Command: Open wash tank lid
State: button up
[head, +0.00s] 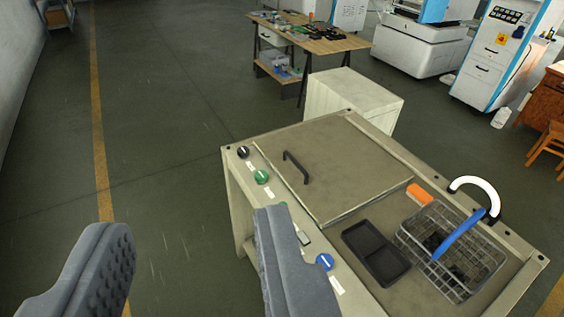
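The wash tank (243,223) is a beige bench-like unit right of centre in the head view. Its flat square lid (335,165) lies shut in the top surface. A black bar handle (295,167) stands near the lid's left edge. My gripper (185,235) is in the lower left foreground, with its two grey padded fingers wide apart and nothing between them. The right finger overlaps the tank's front edge in the picture and hides part of the control panel. The gripper appears apart from the handle, nearer to the camera.
Knobs, including a green one (262,177) and a blue one (324,262), line the tank's front edge. A black tray (376,253), a wire basket (452,250) and a white curved spout (476,184) sit right of the lid. Open floor (165,130) lies left.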

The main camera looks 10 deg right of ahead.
aim_at(330, 167)
jog(key=u, duration=0.1)
jog(key=i, duration=1)
jog(key=z, duration=0.1)
